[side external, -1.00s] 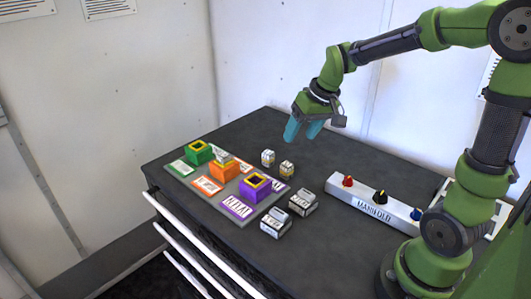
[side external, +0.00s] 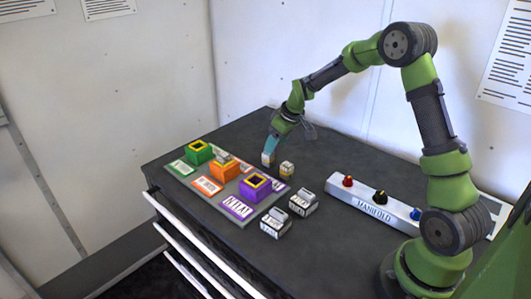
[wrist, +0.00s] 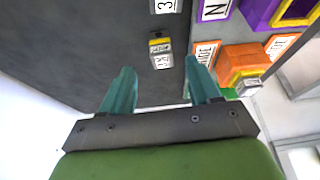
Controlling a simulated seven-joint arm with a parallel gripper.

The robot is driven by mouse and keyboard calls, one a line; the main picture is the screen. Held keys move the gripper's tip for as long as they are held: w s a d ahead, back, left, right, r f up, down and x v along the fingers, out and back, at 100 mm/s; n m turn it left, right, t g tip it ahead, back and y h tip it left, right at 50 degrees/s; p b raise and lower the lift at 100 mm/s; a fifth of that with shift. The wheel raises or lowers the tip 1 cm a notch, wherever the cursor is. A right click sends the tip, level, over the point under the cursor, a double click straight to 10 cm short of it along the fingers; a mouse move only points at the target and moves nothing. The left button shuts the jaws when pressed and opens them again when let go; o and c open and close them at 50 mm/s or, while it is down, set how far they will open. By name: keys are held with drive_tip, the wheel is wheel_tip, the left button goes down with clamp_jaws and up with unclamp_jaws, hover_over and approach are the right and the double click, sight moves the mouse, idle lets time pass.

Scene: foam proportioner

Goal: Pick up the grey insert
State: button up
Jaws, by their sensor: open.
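Two small grey-white inserts with yellow bands stand on the dark bench in the side view, a far one (side external: 268,159) and a nearer one (side external: 287,168). I cannot tell for sure which is the grey insert. My gripper (side external: 271,147) points down at the far one, its fingertips at or just above its top; contact is unclear. In the wrist view my gripper (wrist: 160,66) has its two teal fingers apart with nothing held. One banded insert (wrist: 160,49) shows ahead of the gap there. The fingers may hide the other.
Green (side external: 198,153), orange (side external: 224,170) and purple (side external: 256,188) sockets stand on a labelled grey mat; a small piece sits on the orange one. Two larger grey blocks (side external: 303,203) (side external: 276,222) lie nearer. A manifold (side external: 375,203) with knobs is at right.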

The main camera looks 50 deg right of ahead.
sight(268, 158)
drive_tip(key=shift+w+x, duration=0.2)
drive_tip(key=shift+x, duration=3.35)
drive_tip(key=shift+r, duration=0.15)
drive_tip(key=c, duration=1.1)
